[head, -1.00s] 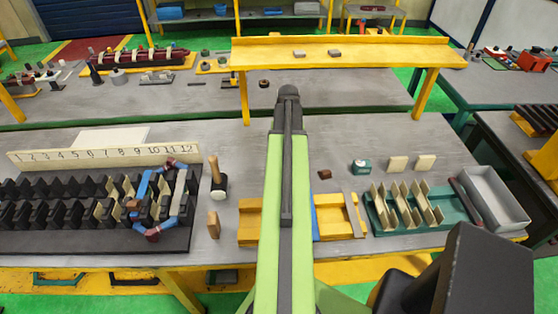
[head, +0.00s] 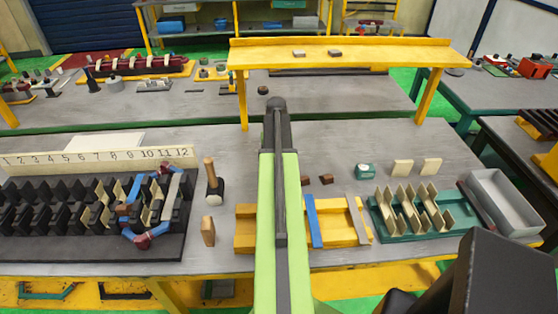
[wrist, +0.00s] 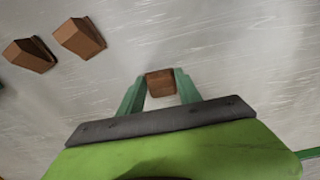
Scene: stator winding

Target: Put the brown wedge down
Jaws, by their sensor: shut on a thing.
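My gripper (wrist: 161,86) is shut on a brown wedge (wrist: 161,83), which sits between its two green fingertips in the wrist view. The grey tabletop is below it; whether the wedge touches it I cannot tell. Two more brown wedges lie on the table at the upper left of the wrist view, one nearer (wrist: 79,38) and one farther left (wrist: 30,53). In the head view two brown wedges (head: 326,179) (head: 305,181) lie just right of my arm. My arm hides the gripper and the held wedge there.
A yellow fixture (head: 340,228) with a blue strip (head: 314,221) lies in front. A teal rack (head: 385,224) and grey bin (head: 508,205) stand right. A mallet (head: 214,182) and the black stator block (head: 90,247) are left. A yellow raised shelf (head: 390,52) spans behind.

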